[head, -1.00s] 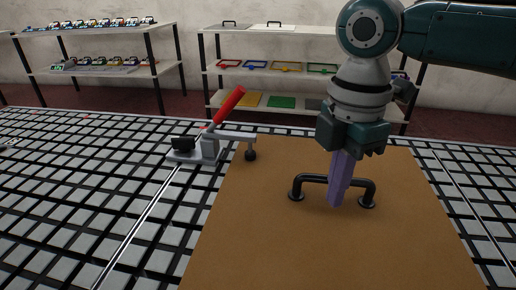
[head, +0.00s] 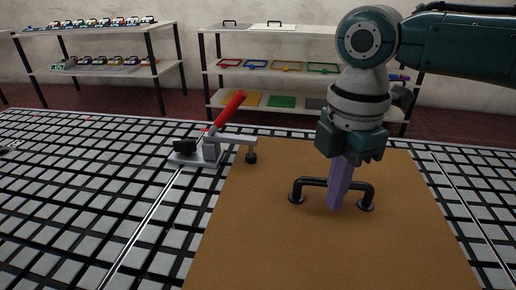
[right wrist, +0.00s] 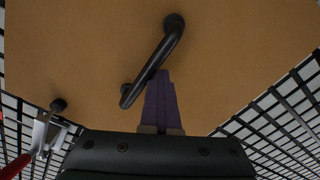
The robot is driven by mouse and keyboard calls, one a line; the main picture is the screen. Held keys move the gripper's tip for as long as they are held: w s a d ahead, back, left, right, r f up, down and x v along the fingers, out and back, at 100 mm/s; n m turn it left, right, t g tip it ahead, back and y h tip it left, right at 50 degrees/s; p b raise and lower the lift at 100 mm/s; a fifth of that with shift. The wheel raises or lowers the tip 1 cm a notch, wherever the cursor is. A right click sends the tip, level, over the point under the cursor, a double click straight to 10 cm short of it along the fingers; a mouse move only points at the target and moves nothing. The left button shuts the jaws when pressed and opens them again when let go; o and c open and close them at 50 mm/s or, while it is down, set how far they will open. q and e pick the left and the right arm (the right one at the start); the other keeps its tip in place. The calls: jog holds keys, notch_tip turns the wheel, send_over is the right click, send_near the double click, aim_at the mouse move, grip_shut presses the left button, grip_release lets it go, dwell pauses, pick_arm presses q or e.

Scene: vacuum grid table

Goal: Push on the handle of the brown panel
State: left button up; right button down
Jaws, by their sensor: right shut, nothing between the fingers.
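The brown panel (head: 270,235) lies flat on the grid table. Its black handle (head: 312,182) is a raised bar on two round feet. My right gripper (head: 336,207) points down at the handle, its purple fingers shut and empty. In the head view the fingers cover part of the bar towards its right end, on the near side. In the right wrist view the handle (right wrist: 160,62) runs diagonally just past the purple fingertips (right wrist: 160,75). The fingers look very close to the bar; I cannot tell whether they touch. My left gripper is not in view.
A toggle clamp (head: 212,149) with a red lever (head: 230,108) stands at the panel's far left corner, its black tip (head: 251,157) over the panel. Shelves (head: 270,85) with panels and small parts stand behind.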

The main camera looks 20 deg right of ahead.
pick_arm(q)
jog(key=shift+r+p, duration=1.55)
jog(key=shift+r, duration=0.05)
pick_arm(e)
jog(key=shift+w+d+r, duration=0.1)
jog(key=shift+w+d, duration=0.15)
dwell(1.9)
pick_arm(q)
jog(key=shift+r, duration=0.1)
